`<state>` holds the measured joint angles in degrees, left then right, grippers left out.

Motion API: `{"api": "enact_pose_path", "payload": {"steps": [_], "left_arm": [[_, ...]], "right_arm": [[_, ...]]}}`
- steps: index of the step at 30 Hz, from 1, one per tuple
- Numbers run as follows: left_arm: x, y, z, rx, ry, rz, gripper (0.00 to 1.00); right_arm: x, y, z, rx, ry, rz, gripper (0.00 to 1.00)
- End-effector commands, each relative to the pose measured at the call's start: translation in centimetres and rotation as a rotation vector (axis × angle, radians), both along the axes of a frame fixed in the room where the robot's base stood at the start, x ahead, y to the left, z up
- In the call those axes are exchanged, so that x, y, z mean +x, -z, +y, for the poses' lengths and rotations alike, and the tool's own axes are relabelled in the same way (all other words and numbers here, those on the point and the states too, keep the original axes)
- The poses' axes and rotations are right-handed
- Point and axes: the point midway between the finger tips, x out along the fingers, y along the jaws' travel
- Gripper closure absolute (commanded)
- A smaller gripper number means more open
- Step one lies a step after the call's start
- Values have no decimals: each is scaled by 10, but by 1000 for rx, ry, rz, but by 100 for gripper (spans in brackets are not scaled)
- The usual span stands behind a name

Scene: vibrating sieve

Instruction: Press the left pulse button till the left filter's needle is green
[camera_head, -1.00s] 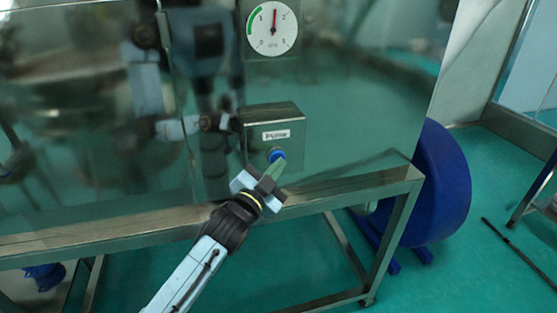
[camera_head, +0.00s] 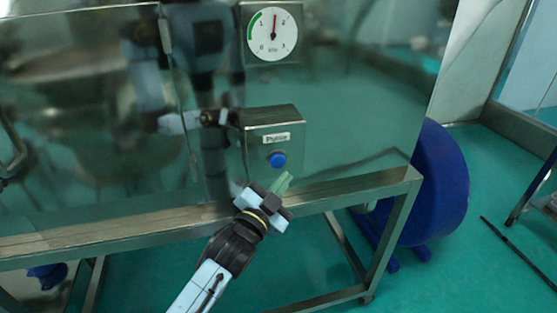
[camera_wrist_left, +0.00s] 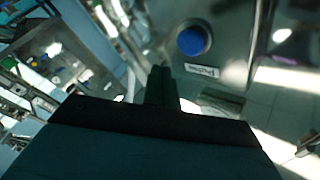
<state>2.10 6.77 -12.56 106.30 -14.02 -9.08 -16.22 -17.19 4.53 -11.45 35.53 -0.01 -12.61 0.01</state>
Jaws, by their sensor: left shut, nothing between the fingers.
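The blue pulse button (camera_head: 277,159) sits on the front of a steel box with a "Pulse" label (camera_head: 277,138). The round gauge (camera_head: 272,34) above it has a green arc at its left, and its red needle points about straight up, outside the green. My left gripper (camera_head: 283,183) is shut and empty, a little below the button and apart from it. In the left wrist view the button (camera_wrist_left: 193,40) shows beyond the shut fingertips (camera_wrist_left: 160,75). My right gripper is not in view.
The steel cabinet stands on a frame whose front rail (camera_head: 330,192) runs just below the button box. A blue drum (camera_head: 440,185) stands at the right. A reflection of my body shows in the shiny panel.

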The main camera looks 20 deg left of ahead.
Motion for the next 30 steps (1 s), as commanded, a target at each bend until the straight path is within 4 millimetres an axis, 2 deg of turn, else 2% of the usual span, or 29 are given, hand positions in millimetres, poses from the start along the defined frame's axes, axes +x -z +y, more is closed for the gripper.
{"api": "enact_pose_path", "payload": {"steps": [8,30], "left_arm": [[-17,0,-11,-1,0,0,100],[-17,2,-11,-1,0,2,100]], "right_arm": [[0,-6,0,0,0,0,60],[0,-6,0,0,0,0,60]]}}
